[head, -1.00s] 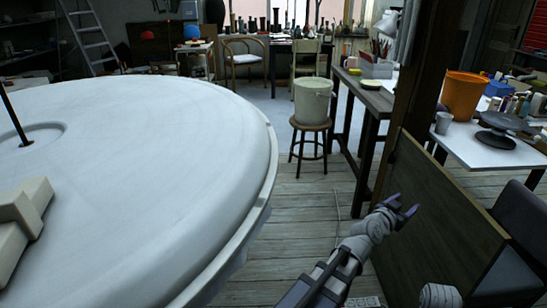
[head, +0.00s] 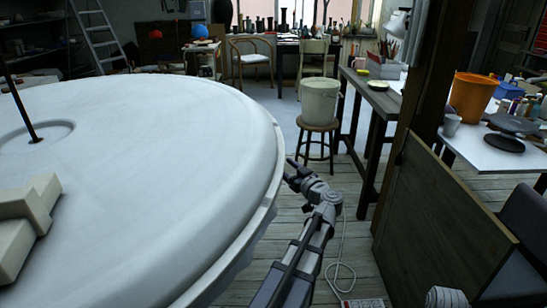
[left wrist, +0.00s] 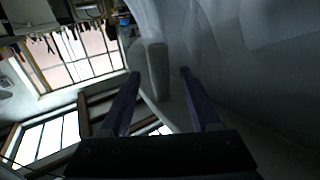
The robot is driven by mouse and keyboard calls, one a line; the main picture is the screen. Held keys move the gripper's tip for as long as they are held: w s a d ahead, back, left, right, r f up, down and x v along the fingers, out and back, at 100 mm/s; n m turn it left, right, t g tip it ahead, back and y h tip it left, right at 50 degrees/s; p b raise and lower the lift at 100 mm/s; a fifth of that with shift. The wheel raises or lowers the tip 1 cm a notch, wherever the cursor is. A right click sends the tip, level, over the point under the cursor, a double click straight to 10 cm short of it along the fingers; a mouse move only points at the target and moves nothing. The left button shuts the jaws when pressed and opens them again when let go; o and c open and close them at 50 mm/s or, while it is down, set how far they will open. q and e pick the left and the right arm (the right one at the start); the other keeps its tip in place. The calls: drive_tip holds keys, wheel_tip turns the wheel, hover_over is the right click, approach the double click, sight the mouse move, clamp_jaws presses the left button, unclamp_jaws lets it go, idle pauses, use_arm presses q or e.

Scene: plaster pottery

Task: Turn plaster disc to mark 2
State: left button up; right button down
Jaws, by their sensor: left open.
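The large white plaster disc (head: 170,160) fills the left of the head view, with a shallow ring and a dark upright rod (head: 20,110) near its centre. A pale block-like piece (head: 32,210) lies on it at the lower left. My left gripper (head: 289,170) is just right of the disc's rim, open and empty. In the left wrist view its two purple fingers (left wrist: 160,72) are spread apart, with a pale, blunt piece (left wrist: 158,70) beyond the gap and white surface at upper right. No number marks can be read. My right gripper is out of view.
A stool (head: 317,140) with a pale bucket (head: 320,100) stands beyond my gripper. A wooden panel (head: 440,210) and post stand at right, before a table with an orange bucket (head: 472,97). Wooden floor is open between disc and panel; a white cable lies there.

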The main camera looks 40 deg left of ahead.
use_arm(q)
drive_tip(key=x, duration=0.7)
drive_tip(key=shift+w, duration=0.1)
drive_tip(key=shift+c, duration=0.3)
clamp_jaws()
idle(0.4)
